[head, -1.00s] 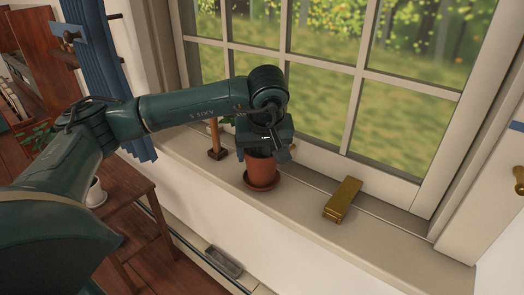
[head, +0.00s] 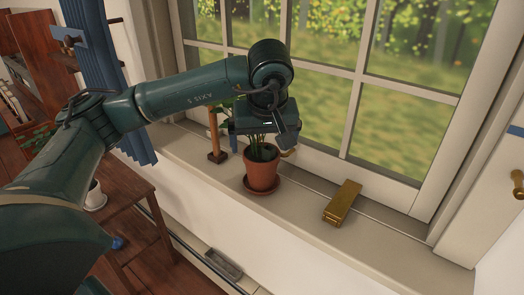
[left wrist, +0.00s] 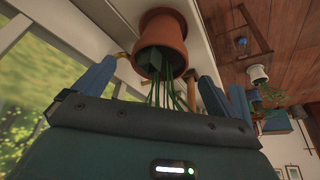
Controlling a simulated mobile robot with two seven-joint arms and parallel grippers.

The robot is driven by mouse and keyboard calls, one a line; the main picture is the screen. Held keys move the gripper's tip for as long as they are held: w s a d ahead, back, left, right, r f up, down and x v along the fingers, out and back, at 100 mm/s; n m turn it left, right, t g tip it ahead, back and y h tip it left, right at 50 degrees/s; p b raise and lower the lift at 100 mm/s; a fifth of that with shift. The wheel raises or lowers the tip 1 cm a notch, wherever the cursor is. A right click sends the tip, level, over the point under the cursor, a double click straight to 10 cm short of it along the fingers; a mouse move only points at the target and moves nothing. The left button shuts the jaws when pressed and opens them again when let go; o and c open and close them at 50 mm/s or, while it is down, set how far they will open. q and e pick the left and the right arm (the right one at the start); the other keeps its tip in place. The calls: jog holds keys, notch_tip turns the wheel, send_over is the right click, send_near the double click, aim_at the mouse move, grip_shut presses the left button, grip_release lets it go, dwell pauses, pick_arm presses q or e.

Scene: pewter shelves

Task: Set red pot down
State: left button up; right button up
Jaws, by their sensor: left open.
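The red pot (head: 262,175), a terracotta pot with a green plant, stands upright on its saucer on the window sill (head: 300,207). My left gripper (head: 260,148) is just above the pot's rim, with the plant's leaves below and between its fingers. In the left wrist view the red pot (left wrist: 163,32) shows beyond the blue fingers, which are spread apart and clear of its sides. The gripper body hides part of the plant in the head view. My right gripper is not in view.
A gold bar-shaped object (head: 342,203) lies on the sill right of the pot. A wooden stand (head: 215,140) is to its left. The window (head: 350,110) rises close behind.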

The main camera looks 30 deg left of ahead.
pick_arm(q)
jog(key=v, duration=0.6)
jog(key=shift+r, duration=0.25)
